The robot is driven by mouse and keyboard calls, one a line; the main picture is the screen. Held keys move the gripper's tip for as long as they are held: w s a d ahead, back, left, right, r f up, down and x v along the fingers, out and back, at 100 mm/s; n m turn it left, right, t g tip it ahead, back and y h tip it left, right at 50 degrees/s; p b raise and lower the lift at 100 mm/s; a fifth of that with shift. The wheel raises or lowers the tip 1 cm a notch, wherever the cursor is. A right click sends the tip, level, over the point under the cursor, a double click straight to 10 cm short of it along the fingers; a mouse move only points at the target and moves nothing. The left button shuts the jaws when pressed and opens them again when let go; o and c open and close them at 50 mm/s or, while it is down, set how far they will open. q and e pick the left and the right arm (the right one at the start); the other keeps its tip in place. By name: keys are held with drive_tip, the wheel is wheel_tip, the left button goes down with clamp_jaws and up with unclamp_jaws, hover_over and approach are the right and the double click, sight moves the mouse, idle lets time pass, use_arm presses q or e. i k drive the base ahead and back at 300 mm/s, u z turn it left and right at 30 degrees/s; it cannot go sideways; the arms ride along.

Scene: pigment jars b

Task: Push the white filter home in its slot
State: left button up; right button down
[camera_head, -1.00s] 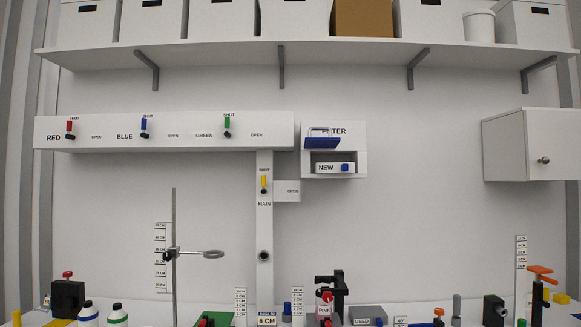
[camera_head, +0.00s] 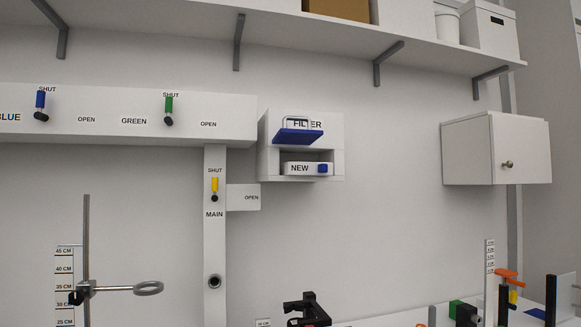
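A white box labelled FILTER (camera_head: 334,133) is fixed to the wall right of the valve panel. A blue flap (camera_head: 297,136) with a pale wire-like handle sticks out from its front. Below it, in the open slot, sits the white filter (camera_head: 300,168) marked NEW, with a blue knob (camera_head: 323,168) at its right end. I cannot tell how deep the filter sits in the slot.
The valve panel (camera_head: 150,137) with blue, green and yellow handles is to the left. A ring stand (camera_head: 87,250) stands at lower left. A wall cabinet (camera_head: 520,150) hangs at right, under a long shelf (camera_head: 190,40). The wall below the filter box is clear.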

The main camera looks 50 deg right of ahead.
sight(290, 168)
drive_tip(key=z, duration=0.55)
drive_tip(key=i, duration=0.9)
drive_tip(key=z, duration=0.75)
